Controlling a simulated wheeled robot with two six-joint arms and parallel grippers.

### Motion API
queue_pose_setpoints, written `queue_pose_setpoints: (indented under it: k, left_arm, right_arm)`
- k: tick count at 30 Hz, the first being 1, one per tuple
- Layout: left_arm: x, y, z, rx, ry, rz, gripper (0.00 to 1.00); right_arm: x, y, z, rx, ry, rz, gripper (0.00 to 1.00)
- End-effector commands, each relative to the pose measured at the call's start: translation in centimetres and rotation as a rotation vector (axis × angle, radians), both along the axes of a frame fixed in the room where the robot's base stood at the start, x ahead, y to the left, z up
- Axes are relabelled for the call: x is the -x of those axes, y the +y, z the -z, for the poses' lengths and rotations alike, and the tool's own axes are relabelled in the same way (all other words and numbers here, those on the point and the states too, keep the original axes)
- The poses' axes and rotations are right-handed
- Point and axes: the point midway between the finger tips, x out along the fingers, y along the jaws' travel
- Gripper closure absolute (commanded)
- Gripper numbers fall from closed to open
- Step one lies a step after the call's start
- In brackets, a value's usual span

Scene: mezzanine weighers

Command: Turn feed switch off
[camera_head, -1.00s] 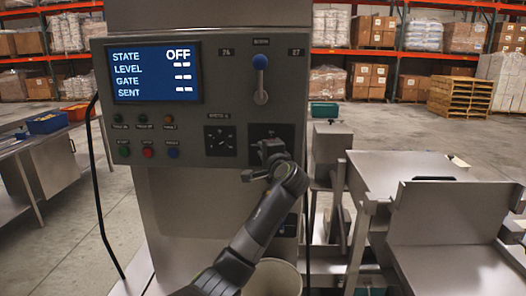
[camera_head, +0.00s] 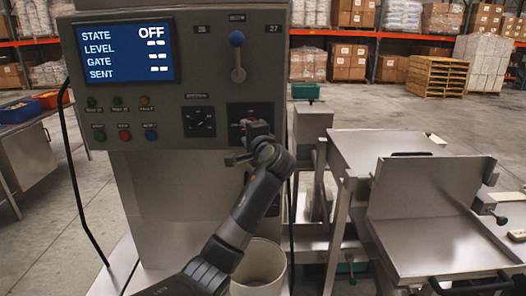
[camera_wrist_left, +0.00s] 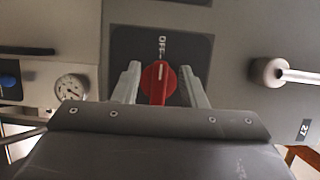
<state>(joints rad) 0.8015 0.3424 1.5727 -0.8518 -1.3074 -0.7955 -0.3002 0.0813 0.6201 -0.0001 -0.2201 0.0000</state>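The feed switch is a red rotary knob (camera_wrist_left: 158,83) on a dark square plate (camera_wrist_left: 190,48) of the grey panel. In the left wrist view its pale mark points toward the word OFF. My left gripper (camera_wrist_left: 160,82) is open, with one finger on each side of the knob and small gaps visible between. In the head view the left gripper (camera_head: 252,130) is at the plate and mostly covers the knob. The blue display (camera_head: 125,53) reads STATE OFF. My right gripper is not in view.
A blue-knobbed lever (camera_head: 237,58) is above the switch. Several small buttons (camera_head: 124,135) and a dial plate (camera_head: 198,121) are to its left. A pale bucket (camera_head: 258,268) stands below my left arm. Metal trays and stands (camera_head: 425,215) fill the right side.

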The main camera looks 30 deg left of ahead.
Motion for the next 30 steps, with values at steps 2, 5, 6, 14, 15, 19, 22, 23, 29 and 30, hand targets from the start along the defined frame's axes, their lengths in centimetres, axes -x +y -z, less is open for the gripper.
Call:
queue_pose_setpoints:
  k: [2,5,6,14,15,19,22,23,29,30]
  left_arm:
    - [1.0,-1.6,0.4,0.004,-0.004,0.005,0.62]
    - [2.3,-3.6,0.5,0.006,-0.004,0.006,0.62]
    - [2.9,-4.4,0.5,0.006,-0.003,0.006,0.62]
    - [6.3,-9.1,0.4,0.007,-0.001,0.006,0.62]
    - [6.7,-9.6,0.4,0.007,0.000,0.005,0.62]
    - [7.7,-11.0,0.3,0.005,0.001,0.004,0.62]
    - [8.2,-11.6,0.2,0.004,0.002,0.002,0.62]
    - [8.3,-11.7,0.2,0.004,0.002,0.002,0.62]
    - [8.6,-12.1,0.1,0.003,0.003,0.001,0.62]
    - [8.6,-12.1,0.1,0.003,0.003,0.001,0.62]
  right_arm:
    - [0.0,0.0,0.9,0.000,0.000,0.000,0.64]
    - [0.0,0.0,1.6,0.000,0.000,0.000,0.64]
    - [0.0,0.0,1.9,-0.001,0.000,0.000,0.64]
    - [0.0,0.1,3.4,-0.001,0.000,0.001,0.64]
    - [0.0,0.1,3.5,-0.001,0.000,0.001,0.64]
    - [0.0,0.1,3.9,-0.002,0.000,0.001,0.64]
    - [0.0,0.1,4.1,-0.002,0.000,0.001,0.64]
    - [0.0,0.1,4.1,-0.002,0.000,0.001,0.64]
    - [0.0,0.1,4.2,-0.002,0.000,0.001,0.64]
    - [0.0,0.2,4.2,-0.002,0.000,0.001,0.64]
